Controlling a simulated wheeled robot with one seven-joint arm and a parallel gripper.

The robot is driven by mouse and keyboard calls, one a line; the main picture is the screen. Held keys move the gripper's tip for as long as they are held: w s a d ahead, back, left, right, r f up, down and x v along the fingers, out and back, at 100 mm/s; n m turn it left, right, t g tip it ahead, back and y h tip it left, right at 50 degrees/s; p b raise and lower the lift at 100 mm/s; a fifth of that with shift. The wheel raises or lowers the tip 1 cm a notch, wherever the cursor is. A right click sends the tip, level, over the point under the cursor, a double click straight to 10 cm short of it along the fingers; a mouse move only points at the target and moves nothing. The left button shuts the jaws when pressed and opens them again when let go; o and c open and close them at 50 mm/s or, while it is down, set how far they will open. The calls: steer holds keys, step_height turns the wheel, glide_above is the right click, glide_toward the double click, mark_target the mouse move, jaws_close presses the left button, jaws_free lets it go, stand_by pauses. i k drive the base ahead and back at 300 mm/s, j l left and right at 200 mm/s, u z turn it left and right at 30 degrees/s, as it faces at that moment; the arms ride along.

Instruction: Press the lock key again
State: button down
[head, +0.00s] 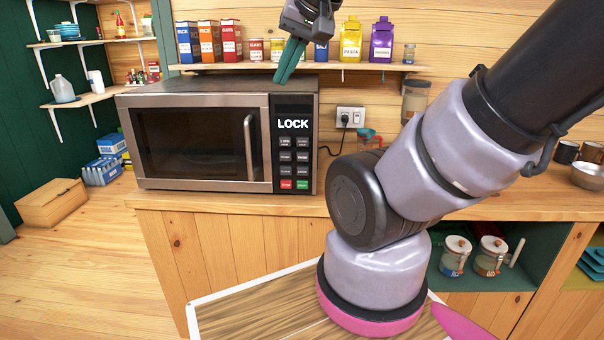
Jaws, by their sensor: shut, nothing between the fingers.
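The microwave (215,90) stands on the wooden counter with its door shut. Its control panel is on the right side of its front, and the display (293,124) reads "LOCK". Below the display is a keypad (294,158) of several dark keys, with a red key (286,184) and a green key (303,184) at the bottom. The small key labels are too small to read. My gripper (282,78) is shut and empty, with its green fingers pointing down near the microwave's top right front edge, above the display. It appears apart from the keypad.
A shelf (390,67) with several boxes and bags runs along the wall behind the microwave. A plugged-in outlet (350,117) is right of it. The counter (260,203) is clear in front. Bowls and mugs (566,152) stand at far right.

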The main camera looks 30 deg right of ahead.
mark_target(303, 171)
steer(key=z, duration=1.55)
steer(key=k+j, duration=0.55)
steer(key=k, duration=0.15)
